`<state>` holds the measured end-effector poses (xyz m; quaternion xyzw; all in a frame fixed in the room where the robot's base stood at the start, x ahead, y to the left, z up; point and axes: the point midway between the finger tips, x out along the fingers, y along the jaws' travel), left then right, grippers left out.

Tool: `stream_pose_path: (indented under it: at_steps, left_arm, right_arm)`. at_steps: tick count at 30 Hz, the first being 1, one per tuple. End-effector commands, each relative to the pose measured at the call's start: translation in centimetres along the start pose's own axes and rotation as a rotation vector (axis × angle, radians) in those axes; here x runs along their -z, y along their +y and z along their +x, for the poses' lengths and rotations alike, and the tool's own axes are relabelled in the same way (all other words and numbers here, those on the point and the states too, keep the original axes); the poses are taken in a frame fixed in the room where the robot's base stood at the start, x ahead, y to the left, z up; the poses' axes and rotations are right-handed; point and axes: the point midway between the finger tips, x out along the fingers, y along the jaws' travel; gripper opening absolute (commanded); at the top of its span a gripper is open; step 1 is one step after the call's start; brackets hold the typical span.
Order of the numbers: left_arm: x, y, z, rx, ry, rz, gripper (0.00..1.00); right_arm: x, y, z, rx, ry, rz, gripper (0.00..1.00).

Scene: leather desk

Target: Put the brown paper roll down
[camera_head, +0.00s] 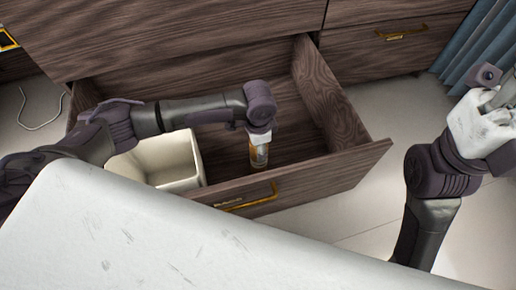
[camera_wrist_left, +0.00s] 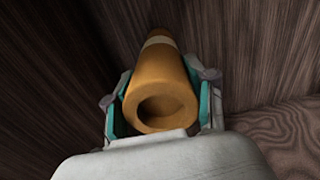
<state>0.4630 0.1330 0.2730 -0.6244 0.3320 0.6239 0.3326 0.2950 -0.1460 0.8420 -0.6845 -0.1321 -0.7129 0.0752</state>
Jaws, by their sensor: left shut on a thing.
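The brown paper roll (camera_head: 259,153) is a short orange-brown tube with a pale band. It is inside the open wooden drawer (camera_head: 358,167), upright in the head view. My left gripper (camera_head: 259,140) reaches down into the drawer and is shut on the roll. In the left wrist view the hollow end of the roll (camera_wrist_left: 163,103) faces the camera, between the two teal-padded fingers (camera_wrist_left: 160,108). Whether its lower end touches the drawer floor, I cannot tell. My right gripper (camera_head: 490,115) is at the right edge, away from the drawer, its fingers not clearly visible.
A cream open bin (camera_head: 203,168) stands in the drawer's left part, under my left arm. The drawer's front panel with a gold handle and its right side wall border the roll's space. Bare drawer floor lies right of the roll. A blue curtain (camera_head: 484,45) hangs at upper right.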

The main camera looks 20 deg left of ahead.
Motion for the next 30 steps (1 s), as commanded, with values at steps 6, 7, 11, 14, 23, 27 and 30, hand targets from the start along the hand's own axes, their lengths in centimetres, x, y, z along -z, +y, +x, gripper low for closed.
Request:
stream_pose_path:
  at_steps: [6,7,11,14,23,27,30]
  left_arm:
    - [0.0,0.0,-0.2,0.001,0.001,0.0,0.0]
    - [0.0,0.0,-0.1,0.0,0.001,0.0,0.0]
    - [0.0,0.0,0.1,0.0,-0.001,-0.001,0.6]
    - [0.0,0.0,0.2,0.0,-0.001,0.0,0.77]
    - [0.0,0.0,0.1,0.0,0.0,0.0,0.8]
    - [0.0,0.0,-0.7,0.001,0.001,0.0,0.8]
    - [0.0,0.0,-2.3,0.001,0.0,0.0,0.8]
  right_arm:
    - [0.0,0.0,0.1,0.0,-0.001,0.0,0.37]
    - [0.0,0.0,0.1,0.0,-0.001,0.0,0.37]
    - [0.0,0.0,0.0,-0.002,-0.005,0.001,0.37]
    - [0.0,0.0,0.0,-0.001,-0.004,0.001,0.37]
    - [0.0,0.0,0.0,-0.001,-0.004,0.001,0.37]
    - [0.0,0.0,0.5,0.001,0.001,0.0,0.37]
    - [-0.4,0.2,-0.1,-0.013,-0.042,0.004,0.37]
